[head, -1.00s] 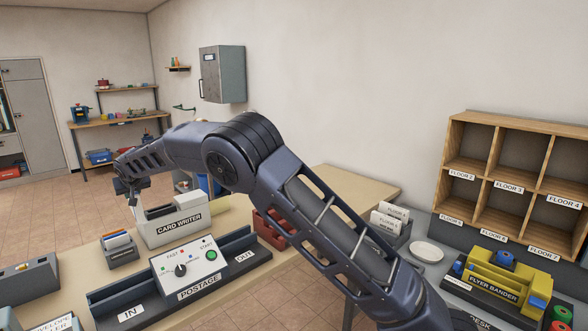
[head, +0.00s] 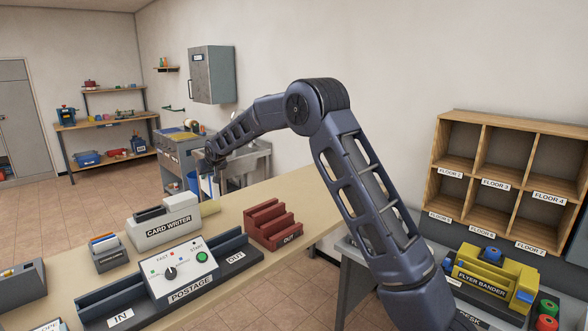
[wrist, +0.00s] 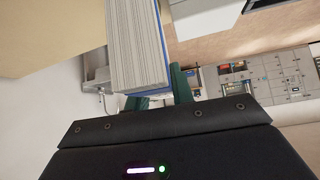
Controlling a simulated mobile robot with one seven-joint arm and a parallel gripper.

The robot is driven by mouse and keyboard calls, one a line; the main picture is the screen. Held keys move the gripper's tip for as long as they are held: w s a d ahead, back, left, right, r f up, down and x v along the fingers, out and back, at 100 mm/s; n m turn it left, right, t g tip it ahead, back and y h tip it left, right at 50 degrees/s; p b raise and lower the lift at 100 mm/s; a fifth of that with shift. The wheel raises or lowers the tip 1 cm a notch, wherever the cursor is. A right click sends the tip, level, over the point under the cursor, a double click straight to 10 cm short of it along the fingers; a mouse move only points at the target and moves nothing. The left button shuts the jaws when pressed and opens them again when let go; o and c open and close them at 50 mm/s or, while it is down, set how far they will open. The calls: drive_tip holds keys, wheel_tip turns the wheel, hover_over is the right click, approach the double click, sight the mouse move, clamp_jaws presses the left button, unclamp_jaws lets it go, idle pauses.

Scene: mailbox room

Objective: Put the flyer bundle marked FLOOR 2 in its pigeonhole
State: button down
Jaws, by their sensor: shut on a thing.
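My gripper (head: 213,180) hangs over the far part of the long table in the head view, with its fingers pointing down. In the wrist view it is shut on a thick stack of paper (wrist: 138,45) with a blue side, probably a flyer bundle; no FLOOR mark on it is readable. The dark green fingers (wrist: 165,92) sit at the stack's near end. The pigeonhole shelf (head: 511,124) stands at the right of the head view. Its FLOOR 2 compartment (head: 461,147) is the upper left one and looks empty. My gripper is far left of it.
The card writer (head: 168,230), postage machine (head: 180,275) and red OUT tray (head: 272,224) stand on the long table (head: 225,215). The yellow flyer bander (head: 490,270) stands in front of the shelf. A sink (head: 243,160) lies beyond the table.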

drive_tip(key=w+d+f+m, duration=0.1)
drive_tip(key=w+d+f, duration=0.15)
drive_tip(key=d, duration=0.85)
drive_tip(key=w+d+f+h, duration=0.1)
drive_tip(key=w+d, duration=0.2)
drive_tip(key=d, duration=0.8)
drive_tip(key=w+d+f+m, duration=0.1)
drive_tip(key=w+d+f, duration=0.1)
drive_tip(key=d, duration=0.9)
drive_tip(key=s+d+f+m+h, duration=0.1)
drive_tip(key=s+d+f, duration=0.3)
drive_tip(key=d, duration=0.6)
drive_tip(key=s+d+f+m+t+h, duration=0.1)
drive_tip(key=s+d+f+m+h, duration=0.1)
drive_tip(key=d+f, duration=0.5)
drive_tip(key=s+d+f+m+t+h, duration=0.1)
drive_tip(key=s+d+f, duration=0.4)
drive_tip(key=d, duration=0.8)
drive_tip(key=shift+s+d+f+m+h, duration=0.35)
drive_tip(key=shift+s+m, duration=0.25)
drive_tip(key=shift+m, duration=0.3)
drive_tip(key=shift+r, duration=0.1)
